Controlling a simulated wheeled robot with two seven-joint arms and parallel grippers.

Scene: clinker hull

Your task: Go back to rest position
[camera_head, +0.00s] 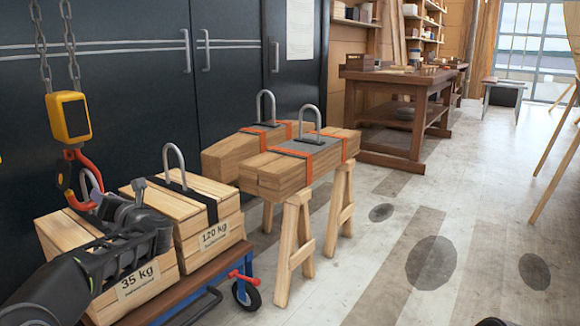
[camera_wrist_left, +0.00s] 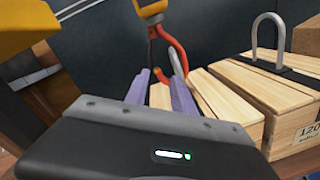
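My left arm comes in from the lower left over the 35 kg wooden crate (camera_head: 150,262). Its gripper (camera_head: 98,205) is near the crate's top, by the red crane hook (camera_head: 72,178). In the left wrist view the two purple-grey fingers (camera_wrist_left: 163,92) stand apart, with crate boards showing between them and nothing clearly gripped. The red hook (camera_wrist_left: 172,40) hangs just beyond the fingertips, beside a grey metal loop (camera_wrist_left: 178,65). I cannot tell whether the hook passes through the loop.
A yellow hoist block (camera_head: 69,117) hangs on chains above the hook. The 120 kg crate (camera_head: 212,238) sits beside the 35 kg crate on a blue-framed trolley (camera_head: 238,272). Strapped timber bundles (camera_head: 275,175) rest on sawhorses (camera_head: 296,235).

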